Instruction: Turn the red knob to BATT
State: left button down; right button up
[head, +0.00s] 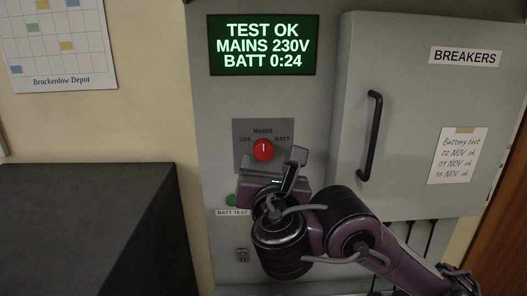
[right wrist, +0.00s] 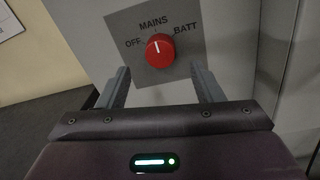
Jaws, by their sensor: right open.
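The red knob (head: 263,150) sits on a grey plate (head: 240,129) marked OFF, MAINS and BATT. Its white pointer line points up at MAINS; the knob also shows in the right wrist view (right wrist: 160,48). My right gripper (head: 270,170) is open just below and in front of the knob. In the right wrist view its two fingers (right wrist: 161,75) stand apart, one to each side below the knob, with nothing between them. I see no contact with the knob. My left gripper is not in view.
A green-lit display (head: 262,45) reads TEST OK, MAINS 230V, BATT 0:24. A green button (head: 230,201) above the BATT TEST label is partly hidden by my gripper. The breaker cabinet (head: 410,60) with a black handle (head: 371,135) juts out at right. A dark box (head: 90,220) stands at left.

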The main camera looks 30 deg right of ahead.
aim_at(264, 153)
jog(key=b+x, duration=0.1)
jog(key=x, duration=0.2)
jog(key=shift+w+d, duration=0.15)
jog(key=shift+w, duration=0.2)
jog(key=shift+b+x, duration=0.6)
jog(key=shift+x, duration=0.5)
jog(key=c, duration=0.5)
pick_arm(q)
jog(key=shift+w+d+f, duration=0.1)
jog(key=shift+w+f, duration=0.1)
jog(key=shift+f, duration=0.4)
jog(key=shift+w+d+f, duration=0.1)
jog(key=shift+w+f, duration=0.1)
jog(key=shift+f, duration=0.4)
pick_arm(e)
jog(key=c, duration=0.5)
